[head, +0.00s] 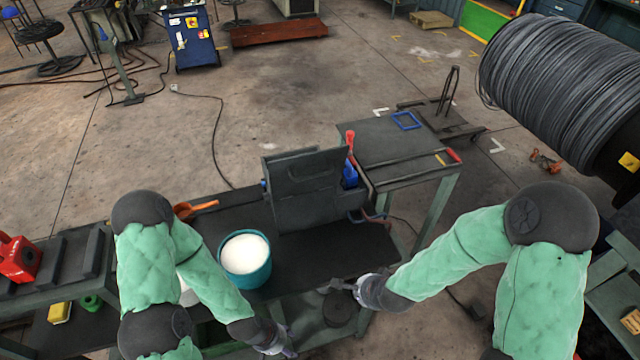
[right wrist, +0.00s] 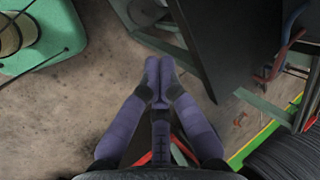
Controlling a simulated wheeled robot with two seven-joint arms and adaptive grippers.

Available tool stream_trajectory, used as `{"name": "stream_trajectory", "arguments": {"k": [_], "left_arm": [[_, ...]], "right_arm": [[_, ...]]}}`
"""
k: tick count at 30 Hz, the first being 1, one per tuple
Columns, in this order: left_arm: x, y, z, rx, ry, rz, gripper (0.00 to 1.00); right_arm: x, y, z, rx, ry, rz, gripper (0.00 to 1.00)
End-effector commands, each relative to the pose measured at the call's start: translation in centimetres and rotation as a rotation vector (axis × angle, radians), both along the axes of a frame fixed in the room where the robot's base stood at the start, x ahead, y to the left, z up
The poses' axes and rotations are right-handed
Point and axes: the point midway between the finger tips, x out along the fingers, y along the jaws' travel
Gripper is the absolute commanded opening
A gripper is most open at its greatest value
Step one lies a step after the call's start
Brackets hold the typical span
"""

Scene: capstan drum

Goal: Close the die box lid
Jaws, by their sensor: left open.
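The die box (head: 308,214) is a dark grey metal box on the dark bench, in the middle of the head view. A flat grey panel with a handle-like slot, which looks like its lid (head: 290,174), stands raised and upright at the box. My left gripper (head: 286,350) is low at the bottom edge of the head view, in front of the bench, open and apart from the box. My right gripper (head: 340,286) is near the bench's front right corner, below and right of the box. In the right wrist view its fingers (right wrist: 159,72) are together with nothing visible between them.
A teal bucket of white material (head: 246,260) stands on the bench left of the box. An orange-handled tool (head: 196,208) lies behind it. A blue item (head: 350,174) and a red-topped lever (head: 351,140) are at the box's right. A side table (head: 385,145) stands behind right.

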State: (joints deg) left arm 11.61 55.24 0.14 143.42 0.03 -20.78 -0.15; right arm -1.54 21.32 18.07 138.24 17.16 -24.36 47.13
Motion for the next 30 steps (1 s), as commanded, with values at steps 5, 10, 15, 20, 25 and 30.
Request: {"name": "stream_trajectory", "arguments": {"k": [5, 10, 15, 20, 25, 30], "left_arm": [[0.0, 0.0, 0.0, 0.000, 0.000, 0.000, 0.56], [0.0, 0.0, 0.0, 0.000, 0.000, 0.000, 0.56], [0.0, 0.0, 0.0, 0.000, 0.000, 0.000, 0.56], [0.0, 0.0, 0.0, 0.000, 0.000, 0.000, 0.56], [0.0, 0.0, 0.0, 0.000, 0.000, 0.000, 0.56], [0.0, 0.0, 0.0, 0.000, 0.000, 0.000, 0.56]], "right_arm": [[2.2, 1.3, 6.1, 0.146, -0.097, -0.258, 0.00], [3.2, 2.7, 11.7, 0.342, -0.166, -0.491, 0.00], [3.4, 4.1, 17.1, 0.584, -0.210, -0.702, 0.00], [2.8, 5.3, 21.9, 0.846, -0.213, -0.877, 0.00], [1.8, 6.3, 25.8, 1.106, -0.175, -1.018, 0.00], [1.0, 6.8, 28.1, 1.272, -0.130, -1.099, 0.00]]}}
